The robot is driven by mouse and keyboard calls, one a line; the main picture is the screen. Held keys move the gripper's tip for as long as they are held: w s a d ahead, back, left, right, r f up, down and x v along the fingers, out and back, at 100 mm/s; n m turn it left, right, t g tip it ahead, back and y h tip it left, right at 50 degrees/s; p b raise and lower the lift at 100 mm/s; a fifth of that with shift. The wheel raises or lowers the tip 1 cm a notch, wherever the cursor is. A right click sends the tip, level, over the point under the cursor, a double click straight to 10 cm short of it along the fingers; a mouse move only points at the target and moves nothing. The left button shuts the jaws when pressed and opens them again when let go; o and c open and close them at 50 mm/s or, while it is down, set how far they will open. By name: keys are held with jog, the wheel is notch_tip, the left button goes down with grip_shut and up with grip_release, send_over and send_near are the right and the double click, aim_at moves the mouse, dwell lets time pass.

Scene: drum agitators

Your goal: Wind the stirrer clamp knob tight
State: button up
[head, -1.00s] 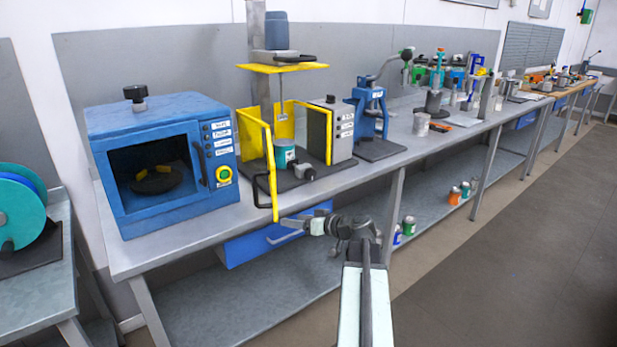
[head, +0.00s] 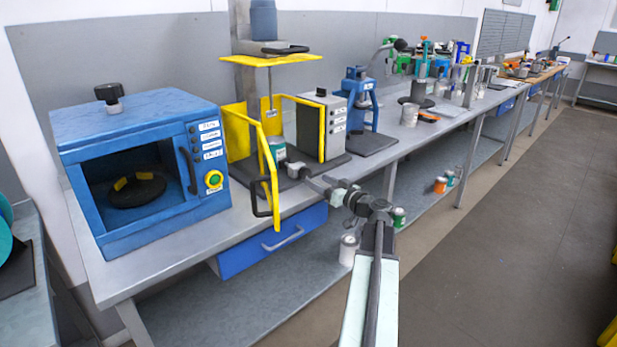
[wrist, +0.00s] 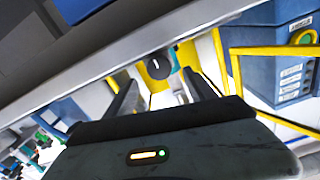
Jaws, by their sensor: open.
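The stirrer stands on the bench with a yellow guard (head: 272,170) swung open at its front and a grey-blue motor (head: 263,20) on top. A teal and white can (head: 277,147) stands inside on the dark base. The clamp knob (head: 293,169) is a small grey shape in front of the can. In the wrist view the knob (wrist: 158,66) is a dark disc with a white mark, in front of the teal can. My gripper (head: 312,180) points at it from the front right. Its jaws (wrist: 160,88) are open and empty, with the knob ahead between them, apart from the fingers.
A blue oven (head: 145,165) stands left of the stirrer. A grey control box (head: 322,122) and a blue press (head: 362,105) stand to the right. A blue drawer (head: 270,240) hangs below the bench edge.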

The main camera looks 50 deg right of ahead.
aim_at(307, 175)
jog(key=w, duration=0.5)
jog(key=shift+w+d, duration=0.25)
jog(key=shift+w, duration=0.05)
